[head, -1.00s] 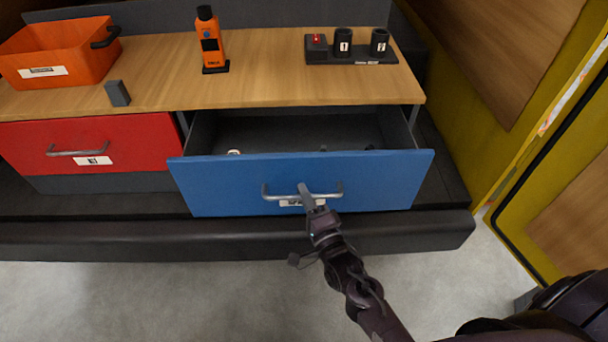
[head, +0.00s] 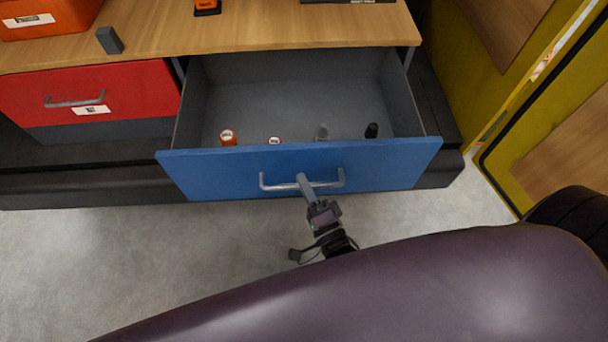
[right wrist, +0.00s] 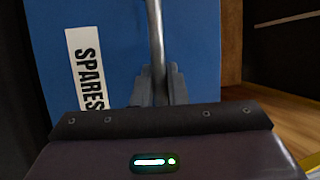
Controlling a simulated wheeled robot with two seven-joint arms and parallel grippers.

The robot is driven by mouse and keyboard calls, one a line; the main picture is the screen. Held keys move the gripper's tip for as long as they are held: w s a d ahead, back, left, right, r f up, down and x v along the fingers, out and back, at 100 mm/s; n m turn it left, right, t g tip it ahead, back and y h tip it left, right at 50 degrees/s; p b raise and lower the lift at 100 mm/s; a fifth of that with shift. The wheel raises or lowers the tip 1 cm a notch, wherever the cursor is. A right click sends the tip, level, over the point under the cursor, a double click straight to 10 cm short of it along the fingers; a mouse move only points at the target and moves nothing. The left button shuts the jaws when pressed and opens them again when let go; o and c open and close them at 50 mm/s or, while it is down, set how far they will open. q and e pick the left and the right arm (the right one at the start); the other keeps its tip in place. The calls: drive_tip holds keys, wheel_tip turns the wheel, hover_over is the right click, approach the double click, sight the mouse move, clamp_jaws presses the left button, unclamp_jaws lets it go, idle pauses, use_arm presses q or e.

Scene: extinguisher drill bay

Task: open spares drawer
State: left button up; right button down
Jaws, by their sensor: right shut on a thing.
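The blue spares drawer (head: 225,174) stands pulled well out of the bench in the head view, and its grey inside shows. Its metal bar handle (head: 329,184) runs across the front. My right gripper (head: 304,183) is shut on the handle near its middle. In the right wrist view the gripper fingers (right wrist: 158,88) close around the handle bar (right wrist: 155,35), beside a white label (right wrist: 85,68) reading SPARES on the blue front. My left gripper is not in view.
A red drawer (head: 140,95) at left is closed. The wooden worktop (head: 260,30) lies above. Grey floor is clear at lower left.

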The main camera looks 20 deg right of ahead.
idle(0.3)
drive_tip(key=c, duration=1.5)
unclamp_jaws()
drive_tip(key=shift+o, duration=0.2)
drive_tip(key=shift+s, duration=0.1)
drive_tip(key=a+b+v, duration=0.1)
drive_tip(key=v, duration=0.6)
drive_tip(key=shift+s+d+b, duration=0.3)
drive_tip(key=shift+s+d, duration=0.1)
drive_tip(key=shift+d, duration=0.15)
drive_tip(key=shift+f, duration=0.15)
drive_tip(key=s+f+n+g, duration=0.2)
drive_tip(key=f+n+g, duration=0.3)
drive_tip(key=f, duration=0.8)
drive_tip(key=s+f+n+g, duration=0.3)
drive_tip(key=f+n+g, duration=0.1)
drive_tip(key=f, duration=0.9)
drive_tip(key=s+d+f+n+g+h, duration=0.1)
drive_tip(key=s+d+f+n+g, duration=0.3)
drive_tip(key=s+f, duration=0.4)
drive_tip(key=s+d+f+n+g+h, duration=0.1)
drive_tip(key=s+d+f+n+g, duration=0.4)
drive_tip(key=s+f, duration=0.3)
drive_tip(key=shift+d+f+g, duration=0.15)
drive_tip(key=shift+d+g, duration=0.25)
